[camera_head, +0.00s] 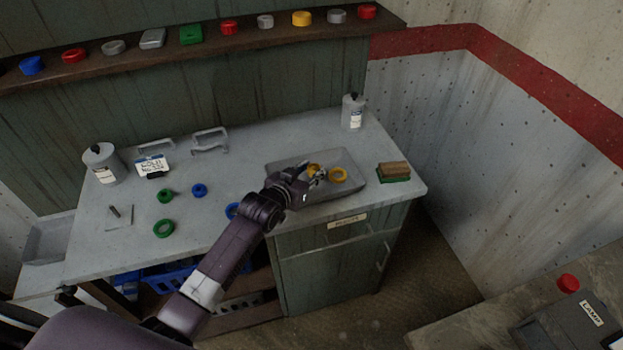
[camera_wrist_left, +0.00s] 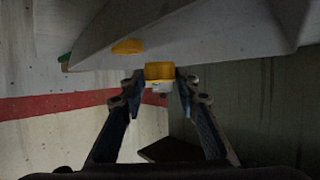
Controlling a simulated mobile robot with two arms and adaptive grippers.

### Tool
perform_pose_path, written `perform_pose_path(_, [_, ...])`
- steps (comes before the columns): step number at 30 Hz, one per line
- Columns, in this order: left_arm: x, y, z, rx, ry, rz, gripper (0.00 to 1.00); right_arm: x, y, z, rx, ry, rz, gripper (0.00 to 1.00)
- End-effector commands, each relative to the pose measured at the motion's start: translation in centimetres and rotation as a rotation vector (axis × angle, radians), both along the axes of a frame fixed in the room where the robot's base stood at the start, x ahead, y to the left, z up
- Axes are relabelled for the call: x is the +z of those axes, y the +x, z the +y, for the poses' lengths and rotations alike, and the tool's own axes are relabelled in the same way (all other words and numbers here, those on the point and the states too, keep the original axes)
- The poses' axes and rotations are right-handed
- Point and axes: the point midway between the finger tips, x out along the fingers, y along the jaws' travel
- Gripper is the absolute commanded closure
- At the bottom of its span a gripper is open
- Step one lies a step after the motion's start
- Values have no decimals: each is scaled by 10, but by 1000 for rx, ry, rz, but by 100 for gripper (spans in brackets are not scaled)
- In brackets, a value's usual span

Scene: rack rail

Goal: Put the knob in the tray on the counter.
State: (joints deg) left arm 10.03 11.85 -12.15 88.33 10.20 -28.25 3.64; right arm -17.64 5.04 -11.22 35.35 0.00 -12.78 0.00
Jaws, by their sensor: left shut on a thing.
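My left gripper (camera_head: 318,176) is over the grey tray (camera_head: 345,160) on the counter. It is shut on a small yellow knob (camera_head: 313,169), partly hidden by the fingers. In the left wrist view the knob (camera_wrist_left: 159,71) sits between the two fingertips (camera_wrist_left: 160,84), with a pale grey part below it. I cannot tell whether the knob touches the tray floor. A yellow ring-like piece (camera_head: 338,174) lies in the tray, just right of the gripper; a yellow piece (camera_wrist_left: 128,46) also shows in the wrist view. My right gripper is not in view.
Green and blue rings (camera_head: 164,228) lie on the counter's left half. A brown and green sponge (camera_head: 394,171) is right of the tray. Grey canisters (camera_head: 353,112) stand behind and at left. A shelf (camera_head: 130,55) holds several coloured pieces.

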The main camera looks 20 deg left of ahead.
Motion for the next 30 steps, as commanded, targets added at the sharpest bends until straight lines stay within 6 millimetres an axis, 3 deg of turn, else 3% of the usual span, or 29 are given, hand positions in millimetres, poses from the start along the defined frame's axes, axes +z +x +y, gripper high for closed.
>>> perform_pose_path(9, [-36, 0, 0, 0, 0, 1, 95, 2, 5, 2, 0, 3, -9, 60])
perform_pose_path(22, [-43, 0, 0, 0, 0, -1, 95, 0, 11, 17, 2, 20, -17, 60])
perform_pose_path(23, [-43, 0, 0, 0, 0, 0, 70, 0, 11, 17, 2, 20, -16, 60])
perform_pose_path(24, [-42, 0, 0, 0, 0, 0, 65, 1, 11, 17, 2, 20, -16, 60])
perform_pose_path(30, [-42, 0, 0, 0, 0, 0, 63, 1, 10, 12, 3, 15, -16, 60])
